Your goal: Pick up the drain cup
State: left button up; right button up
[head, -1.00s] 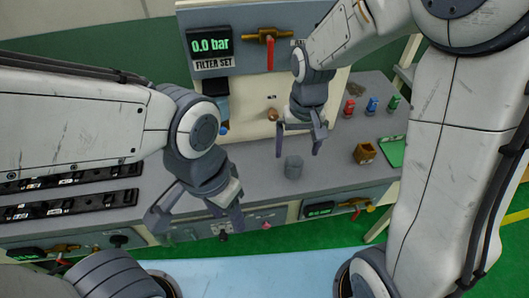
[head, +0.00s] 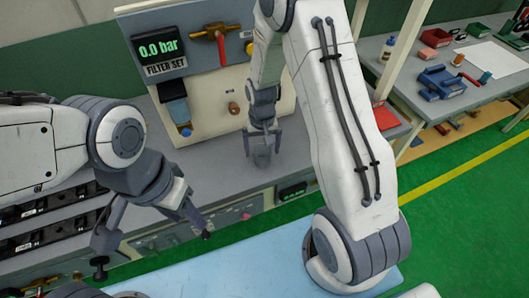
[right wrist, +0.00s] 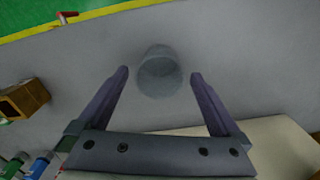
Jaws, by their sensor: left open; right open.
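The drain cup (head: 262,160) is a small grey cup standing on the grey bench top below the filter panel. It also shows in the right wrist view (right wrist: 160,76), seen from above with its round mouth visible. My right gripper (head: 262,146) is open above and around the cup in the head view. In the right wrist view its two fingers (right wrist: 160,74) lie on either side of the cup, with a gap on each side. My left gripper (head: 153,248) is open and empty, in front of the bench at the left.
The filter panel (head: 205,88) with a 0.0 bar display and a red-handled valve stands behind the cup. A second table (head: 450,95) with tools stands at the right.

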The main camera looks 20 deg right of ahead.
jog(key=shift+f, duration=1)
jog(key=c, duration=1.3)
